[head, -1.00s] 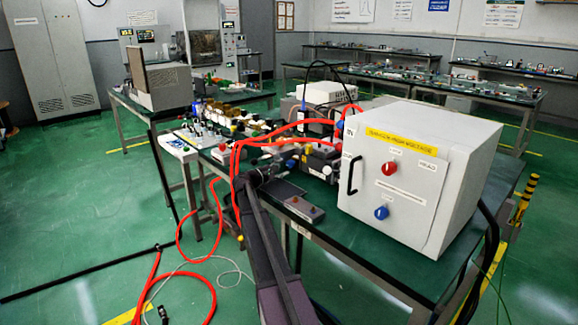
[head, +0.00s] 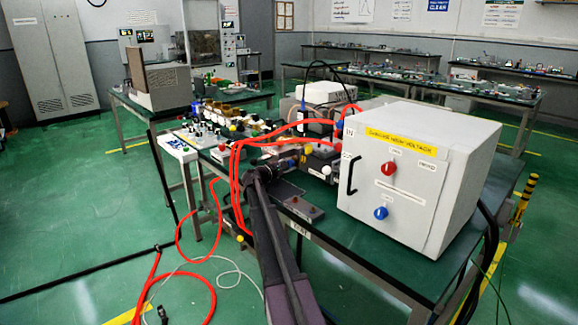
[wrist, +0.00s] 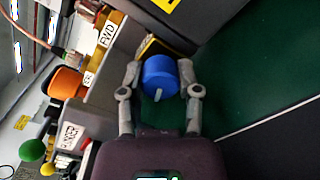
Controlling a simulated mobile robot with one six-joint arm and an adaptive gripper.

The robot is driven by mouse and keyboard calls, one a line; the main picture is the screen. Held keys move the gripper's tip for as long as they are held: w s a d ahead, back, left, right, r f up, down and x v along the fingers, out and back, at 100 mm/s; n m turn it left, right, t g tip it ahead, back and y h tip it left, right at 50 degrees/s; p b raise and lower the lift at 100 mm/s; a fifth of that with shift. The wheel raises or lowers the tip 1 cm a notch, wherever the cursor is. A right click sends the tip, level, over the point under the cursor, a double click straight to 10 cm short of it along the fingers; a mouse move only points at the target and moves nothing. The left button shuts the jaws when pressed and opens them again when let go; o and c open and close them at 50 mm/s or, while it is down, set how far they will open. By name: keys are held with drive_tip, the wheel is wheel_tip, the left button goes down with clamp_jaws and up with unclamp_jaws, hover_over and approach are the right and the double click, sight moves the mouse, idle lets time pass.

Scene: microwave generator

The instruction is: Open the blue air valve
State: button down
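A round blue valve knob (wrist: 160,76) with a pale pointer faces me in the wrist view. It sits beside the boxes with the orange knob. My gripper (wrist: 160,70) has one finger on each side of the blue knob. The fingers are apart, and I see slight gaps beside the knob, so it looks open around it rather than clamped. In the head view my gripper is hidden or too small to make out behind my arm, and I cannot pick out this knob there.
An orange knob (wrist: 65,84) and a green ball knob (wrist: 32,150) are left of my gripper. In the head view, a white cabinet (head: 470,150) with red and blue knobs stands right of my arm. Red hoses (head: 235,160) hang close to its left.

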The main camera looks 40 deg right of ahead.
drive_tip(key=shift+n, duration=0.8)
drive_tip(key=c, duration=0.6)
unclamp_jaws()
drive_tip(key=shift+a, duration=0.15)
drive_tip(key=a, duration=0.7)
drive_tip(key=s+a, duration=0.1)
drive_tip(key=a, duration=0.3)
drive_tip(key=shift+a, duration=0.35)
